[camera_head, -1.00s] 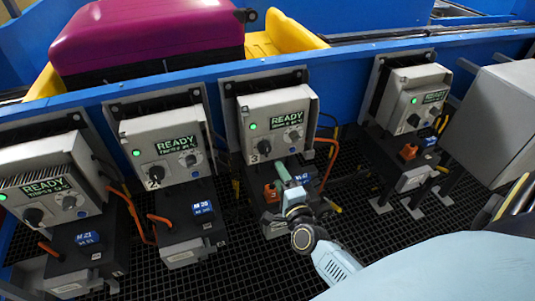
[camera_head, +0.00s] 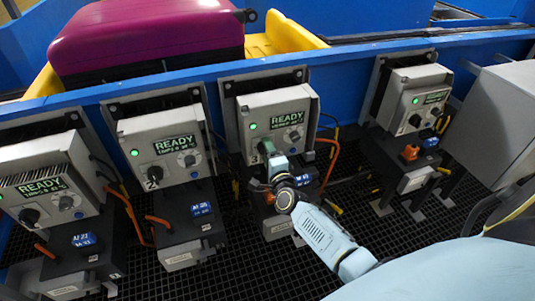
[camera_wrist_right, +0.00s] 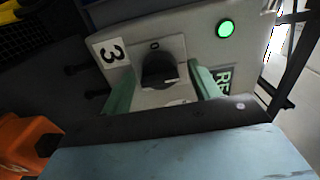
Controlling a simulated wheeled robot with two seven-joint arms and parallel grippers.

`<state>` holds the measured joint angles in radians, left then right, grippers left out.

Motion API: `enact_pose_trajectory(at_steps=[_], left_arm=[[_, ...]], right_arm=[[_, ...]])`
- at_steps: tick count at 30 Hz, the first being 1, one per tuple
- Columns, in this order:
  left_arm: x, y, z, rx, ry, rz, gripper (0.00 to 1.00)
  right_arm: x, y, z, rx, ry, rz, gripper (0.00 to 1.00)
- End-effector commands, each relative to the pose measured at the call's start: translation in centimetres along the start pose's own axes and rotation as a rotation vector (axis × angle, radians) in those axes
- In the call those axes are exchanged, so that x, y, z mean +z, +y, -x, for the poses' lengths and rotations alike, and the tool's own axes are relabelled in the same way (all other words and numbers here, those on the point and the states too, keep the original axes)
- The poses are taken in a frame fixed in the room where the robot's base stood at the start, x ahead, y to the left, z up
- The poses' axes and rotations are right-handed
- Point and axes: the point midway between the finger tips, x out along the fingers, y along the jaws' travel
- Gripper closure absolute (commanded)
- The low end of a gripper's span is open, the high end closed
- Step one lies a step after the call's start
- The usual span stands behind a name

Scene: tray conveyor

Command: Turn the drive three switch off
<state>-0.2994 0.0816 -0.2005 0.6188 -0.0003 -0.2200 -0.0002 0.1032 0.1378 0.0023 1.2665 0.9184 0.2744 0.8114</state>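The drive three box (camera_head: 285,118) is grey, with a lit green lamp and a "READY" display. Its black rotary switch (camera_wrist_right: 158,70) sits beside the "3" label on a light plate marked "0" in the right wrist view. My right gripper (camera_head: 268,152) is at the front of this box and covers most of the switch in the head view. In the right wrist view, its two green fingers (camera_wrist_right: 160,90) are apart, one on each side of the switch, with gaps between. My left gripper is not in view.
Similar drive boxes stand to the left (camera_head: 165,145) and right (camera_head: 415,98), each with an orange connector or cable nearby. An orange connector (camera_wrist_right: 25,140) lies low at the left of the wrist view. A blue rail (camera_head: 345,65) runs behind the boxes.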

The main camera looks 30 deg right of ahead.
Motion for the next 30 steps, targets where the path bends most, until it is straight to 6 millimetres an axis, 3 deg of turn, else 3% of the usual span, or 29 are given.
enact_pose_trajectory(at_steps=[1,10,20,30], left_arm=[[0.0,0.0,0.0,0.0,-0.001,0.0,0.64],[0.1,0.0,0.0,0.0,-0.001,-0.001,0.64],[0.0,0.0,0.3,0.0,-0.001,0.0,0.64],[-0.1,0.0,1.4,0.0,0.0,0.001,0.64]], right_arm=[[0.0,0.0,0.0,0.0,0.0,0.0,0.44],[0.0,0.0,0.0,0.0,0.0,0.001,0.83],[0.0,0.0,0.0,0.001,0.0,0.05,0.83],[0.0,-0.1,0.1,0.001,0.001,0.29,0.83]])
